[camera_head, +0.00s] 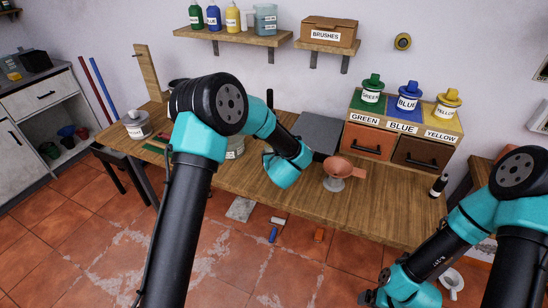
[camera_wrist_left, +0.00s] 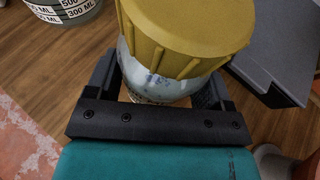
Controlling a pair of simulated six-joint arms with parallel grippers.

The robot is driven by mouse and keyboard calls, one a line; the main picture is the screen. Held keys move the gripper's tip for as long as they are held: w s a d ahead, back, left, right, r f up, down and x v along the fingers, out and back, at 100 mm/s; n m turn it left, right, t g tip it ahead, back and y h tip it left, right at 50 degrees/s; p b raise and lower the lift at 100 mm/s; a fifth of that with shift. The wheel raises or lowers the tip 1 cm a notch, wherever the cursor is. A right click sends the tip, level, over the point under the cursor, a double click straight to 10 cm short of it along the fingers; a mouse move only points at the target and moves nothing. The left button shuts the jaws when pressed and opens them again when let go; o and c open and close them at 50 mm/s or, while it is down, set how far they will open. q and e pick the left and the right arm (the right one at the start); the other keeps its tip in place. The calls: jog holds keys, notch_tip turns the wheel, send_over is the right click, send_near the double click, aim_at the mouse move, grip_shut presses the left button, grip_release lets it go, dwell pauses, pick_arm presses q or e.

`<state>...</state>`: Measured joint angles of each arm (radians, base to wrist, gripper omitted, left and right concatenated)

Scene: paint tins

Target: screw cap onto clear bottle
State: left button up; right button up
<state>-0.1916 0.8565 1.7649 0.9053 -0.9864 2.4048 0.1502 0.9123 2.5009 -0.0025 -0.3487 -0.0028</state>
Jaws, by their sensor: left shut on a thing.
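In the left wrist view a ribbed yellow cap (camera_wrist_left: 190,30) sits on top of the clear bottle (camera_wrist_left: 155,82), which has bluish-white smears. I cannot tell whether the cap is fully seated. My left gripper (camera_wrist_left: 155,98) is shut on the clear bottle, with one dark finger on each side below the cap. In the head view my left arm hides the bottle, the cap and the left fingertips. My right gripper (camera_head: 368,297) is low at the right, away from the bottle, and its fingers are too small to read.
A measuring beaker (camera_wrist_left: 62,9) stands left of the bottle. A drawer unit (camera_head: 400,145) carries green, blue and yellow tins. The table's front right is mostly clear.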

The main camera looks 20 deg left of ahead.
pick_arm(q)
jog(key=shift+f, duration=0.3)
jog(key=o, duration=1.7)
jog(key=shift+f, duration=0.15)
jog(key=shift+r, duration=0.2)
jog(key=v, duration=1.2)
jog(key=shift+f, duration=0.15)
